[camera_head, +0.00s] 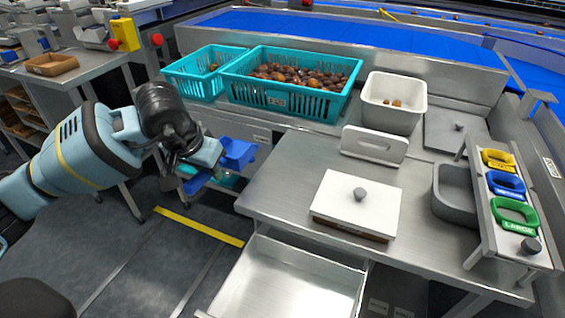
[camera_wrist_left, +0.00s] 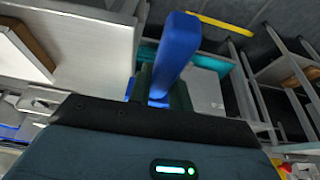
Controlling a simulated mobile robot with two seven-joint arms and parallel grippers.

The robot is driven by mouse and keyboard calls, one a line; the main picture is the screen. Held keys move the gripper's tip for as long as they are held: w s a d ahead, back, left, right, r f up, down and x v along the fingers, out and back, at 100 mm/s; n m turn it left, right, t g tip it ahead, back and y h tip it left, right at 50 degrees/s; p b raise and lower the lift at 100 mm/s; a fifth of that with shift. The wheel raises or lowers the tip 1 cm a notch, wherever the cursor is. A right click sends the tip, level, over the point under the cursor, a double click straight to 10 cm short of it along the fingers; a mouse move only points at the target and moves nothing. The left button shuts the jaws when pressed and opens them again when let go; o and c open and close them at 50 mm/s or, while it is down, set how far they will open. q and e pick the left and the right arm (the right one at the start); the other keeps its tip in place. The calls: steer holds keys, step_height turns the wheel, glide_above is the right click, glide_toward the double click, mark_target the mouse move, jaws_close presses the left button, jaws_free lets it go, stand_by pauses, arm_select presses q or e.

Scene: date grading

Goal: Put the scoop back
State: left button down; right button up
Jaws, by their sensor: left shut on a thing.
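The blue scoop (camera_head: 238,153) is in my left gripper (camera_head: 216,160), off the left front edge of the steel table and above the floor. In the left wrist view, a long blue part of the scoop (camera_wrist_left: 177,55) stands up between the jaws. The jaws are shut on it; the exact grip point is partly hidden by the gripper body. My right gripper is not in view.
The steel table (camera_head: 275,190) carries a white lidded box (camera_head: 335,198), a white board (camera_head: 374,147), a white bin (camera_head: 393,117) and a grey tray (camera_head: 454,207). Teal crates (camera_head: 280,98) stand behind. An open drawer (camera_head: 285,285) juts out in front. A gauge rack (camera_head: 487,220) stands right.

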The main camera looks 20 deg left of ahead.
arm_select(q)
steer(key=w+d, duration=0.6)
steer(key=d, duration=0.1)
steer(key=w+d+f, duration=0.1)
steer(key=w+d, duration=0.2)
steer(key=shift+w+d+f, duration=0.1)
steer(key=shift+w+d, duration=0.2)
steer(key=shift+w+d+f, duration=0.1)
steer(key=shift+f, duration=1.7)
steer(key=shift+f, duration=0.1)
steer(key=c, duration=1.7)
jaws_free()
steer(key=shift+f, duration=0.1)
steer(key=o, duration=0.4)
steer(key=shift+r, duration=0.6)
steer(key=p+v, duration=0.1)
steer(key=v, duration=1)
steer(key=shift+s, duration=0.25)
